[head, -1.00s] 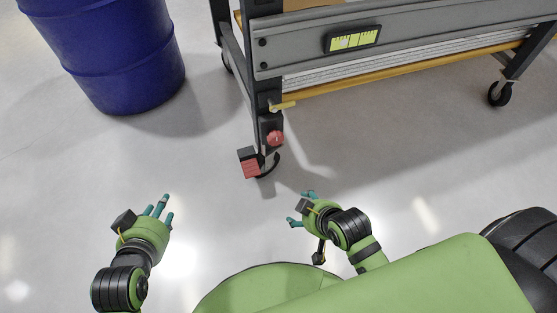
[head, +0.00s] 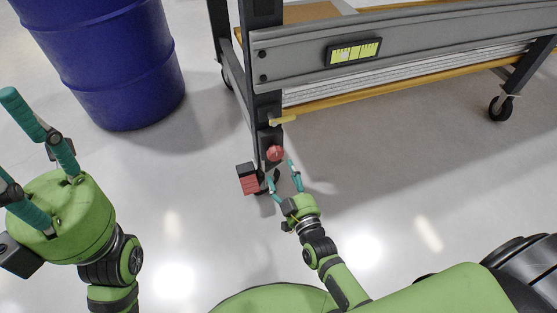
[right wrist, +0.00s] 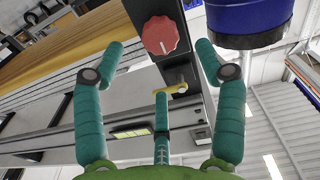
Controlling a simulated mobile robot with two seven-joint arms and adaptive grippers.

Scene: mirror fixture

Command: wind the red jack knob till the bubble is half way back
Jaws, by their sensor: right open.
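The red jack knob (head: 275,153) is on the lower part of the dark frame leg. It also shows in the right wrist view (right wrist: 160,36), with a lobed rim and a small white mark. The yellow-green bubble level (head: 366,50) is on the grey rail above. A pale spot, which looks like the bubble, sits left of its middle. My right gripper (head: 282,172) is open and empty just below the knob. In the right wrist view its fingers (right wrist: 160,52) stand on either side of the knob, apart from it. My left gripper (head: 22,150) is open and empty at the far left.
A yellow lever (head: 284,120) sticks out just above the knob. A red and black block (head: 247,179) is at the leg's foot. A blue drum (head: 115,65) stands at the back left. A caster (head: 500,108) is at the right. The floor between is clear.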

